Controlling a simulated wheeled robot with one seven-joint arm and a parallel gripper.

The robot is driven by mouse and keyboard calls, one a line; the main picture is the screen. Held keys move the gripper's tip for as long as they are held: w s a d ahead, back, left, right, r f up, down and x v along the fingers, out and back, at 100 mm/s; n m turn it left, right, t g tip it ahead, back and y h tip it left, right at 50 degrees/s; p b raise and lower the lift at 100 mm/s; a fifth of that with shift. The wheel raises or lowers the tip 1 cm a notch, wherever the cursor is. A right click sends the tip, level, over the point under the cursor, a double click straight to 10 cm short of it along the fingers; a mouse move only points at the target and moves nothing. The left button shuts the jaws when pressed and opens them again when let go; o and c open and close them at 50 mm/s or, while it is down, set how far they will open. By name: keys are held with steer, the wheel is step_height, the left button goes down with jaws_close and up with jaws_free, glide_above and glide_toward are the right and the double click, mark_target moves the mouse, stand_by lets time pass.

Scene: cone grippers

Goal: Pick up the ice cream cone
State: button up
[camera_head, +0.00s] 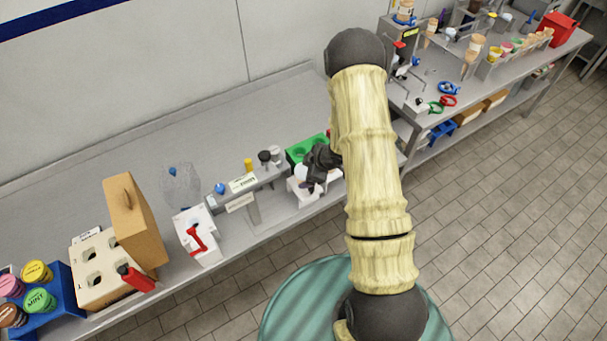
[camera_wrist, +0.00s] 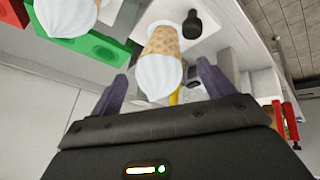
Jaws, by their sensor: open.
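An ice cream cone (camera_wrist: 158,75) with white ice cream and a tan waffle cone shows in the wrist view, its ice cream end toward my gripper. My gripper (camera_wrist: 162,69) is open, with one dark finger on each side of this cone in the picture. I cannot tell whether the fingers touch it. A second white ice cream (camera_wrist: 68,17) with a bit of cone shows at the upper left, by a green holder (camera_wrist: 92,47). In the head view my gripper (camera_head: 315,170) is at the green holder (camera_head: 297,152), and my arm hides part of this area.
A metal stand (camera_head: 245,188) with small items is left of the gripper on the counter (camera_head: 80,190). A white box with a red handle (camera_head: 197,237) and a brown carton (camera_head: 135,222) stand farther left. A second counter (camera_head: 425,75) with several cones is at upper right.

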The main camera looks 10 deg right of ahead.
steer(key=shift+p+x, duration=0.7)
steer(key=shift+x, duration=1)
steer(key=c, duration=0.8)
